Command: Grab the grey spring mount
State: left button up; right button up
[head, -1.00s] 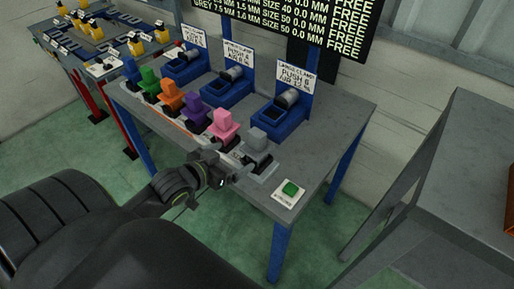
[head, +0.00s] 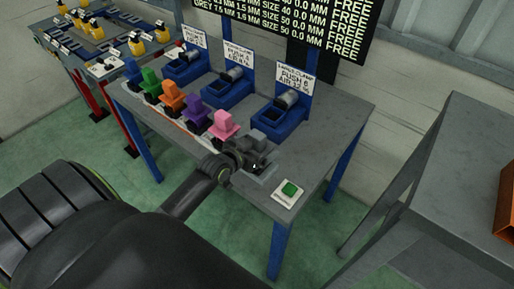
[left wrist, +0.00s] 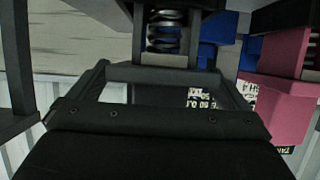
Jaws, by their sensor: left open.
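The grey spring mount stands at the right end of the row on the blue-legged bench. My left gripper (head: 253,155) is open at this mount and hides most of it in the head view. In the left wrist view a metal coil spring (left wrist: 164,32) shows ahead of the gripper, with dark parts on both sides of it. I cannot tell whether the fingers touch the mount. My right gripper is not in view.
Pink (head: 224,123), purple (head: 195,109), orange (head: 172,94) and green (head: 150,79) mounts stand in the row to the left. A large blue clamp (head: 277,119) is behind. A green button (head: 289,188) lies near the front right corner. A grey table (head: 440,165) stands right.

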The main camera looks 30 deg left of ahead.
pick_arm(q)
jog(key=shift+x, duration=1)
jog(key=shift+c, duration=0.5)
jog(key=c, duration=1.2)
jog(key=shift+r, duration=0.1)
jog(key=shift+c, duration=0.9)
jog(key=shift+r, duration=0.15)
